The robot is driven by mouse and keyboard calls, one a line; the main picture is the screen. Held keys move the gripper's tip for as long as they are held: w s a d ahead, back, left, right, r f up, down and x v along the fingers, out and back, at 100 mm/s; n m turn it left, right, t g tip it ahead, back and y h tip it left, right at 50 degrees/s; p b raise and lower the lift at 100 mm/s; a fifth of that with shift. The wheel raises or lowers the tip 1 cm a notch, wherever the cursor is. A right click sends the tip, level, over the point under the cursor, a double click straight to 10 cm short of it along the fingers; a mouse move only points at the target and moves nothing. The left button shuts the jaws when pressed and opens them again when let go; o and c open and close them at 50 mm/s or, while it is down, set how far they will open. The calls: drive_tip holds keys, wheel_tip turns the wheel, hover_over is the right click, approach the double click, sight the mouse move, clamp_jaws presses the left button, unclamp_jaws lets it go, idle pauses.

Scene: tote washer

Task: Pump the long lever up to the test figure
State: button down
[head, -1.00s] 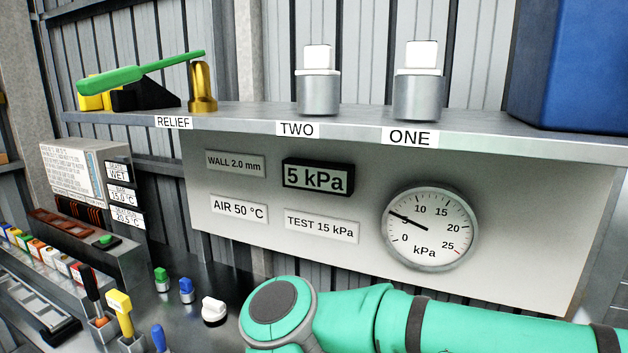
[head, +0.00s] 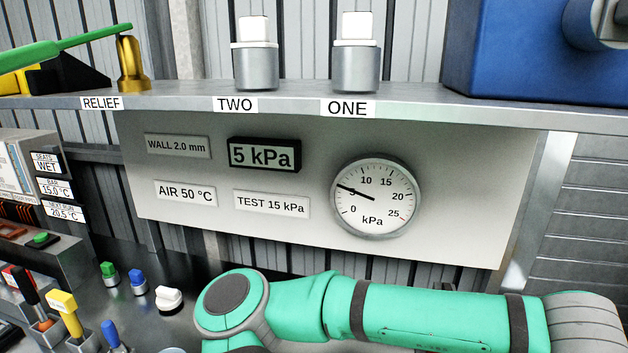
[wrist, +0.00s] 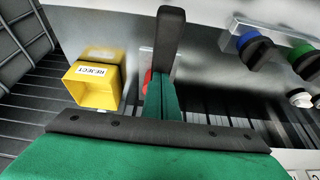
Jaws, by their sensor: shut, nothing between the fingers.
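A long green lever (head: 65,44) reaches from the left picture edge to the brass RELIEF post (head: 131,64) on the shelf; its left end is cut off. I cannot tell whether it is the pump lever. The digital display (head: 264,155) reads 5 kPa, and the round gauge (head: 376,197) needle points near 5. The test plate (head: 271,204) says TEST 15 kPa. My gripper (wrist: 170,22) shows in the wrist view, shut and empty, with dark tips in front of a metal panel. A red part (wrist: 147,82) is partly hidden behind the fingers. The head view shows my arm but not the gripper.
White-topped fittings TWO (head: 256,60) and ONE (head: 357,58) and a blue box (head: 520,50) stand on the shelf. Coloured knobs and handles crowd the lower left. In the wrist view, a yellow REJECT bin (wrist: 92,82) is left of the fingers and blue and green knobs (wrist: 257,45) are right.

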drive_tip(key=shift+f, duration=3.1)
drive_tip(key=shift+r, duration=4.65)
